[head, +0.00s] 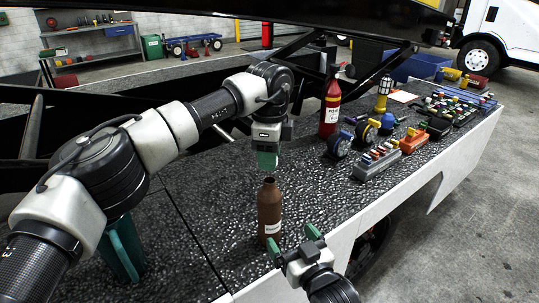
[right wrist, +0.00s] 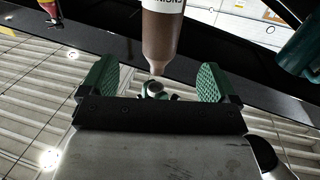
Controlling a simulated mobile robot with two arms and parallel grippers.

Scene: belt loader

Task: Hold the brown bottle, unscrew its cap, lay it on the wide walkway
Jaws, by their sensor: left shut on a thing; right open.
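The brown bottle (head: 269,215) stands upright on the dark speckled walkway (head: 205,190), with a white label and a bare-looking narrow neck. It shows upside down at the top of the right wrist view (right wrist: 160,35). My left gripper (head: 267,160) points down just above the bottle's neck, its green fingers shut. The cap between them is too small and hidden to make out clearly. My right gripper (head: 294,240) is open and empty, low and to the right of the bottle. Its two green fingers show apart in the right wrist view (right wrist: 155,85); the bottle is beyond them.
A teal container (head: 122,250) stands at the left, partly behind my left arm. A red bottle (head: 330,108), a yellow lantern-like item (head: 383,95), wheels and racks of small coloured items (head: 376,162) fill the right side. The walkway's white edge (head: 340,240) runs beside my right gripper.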

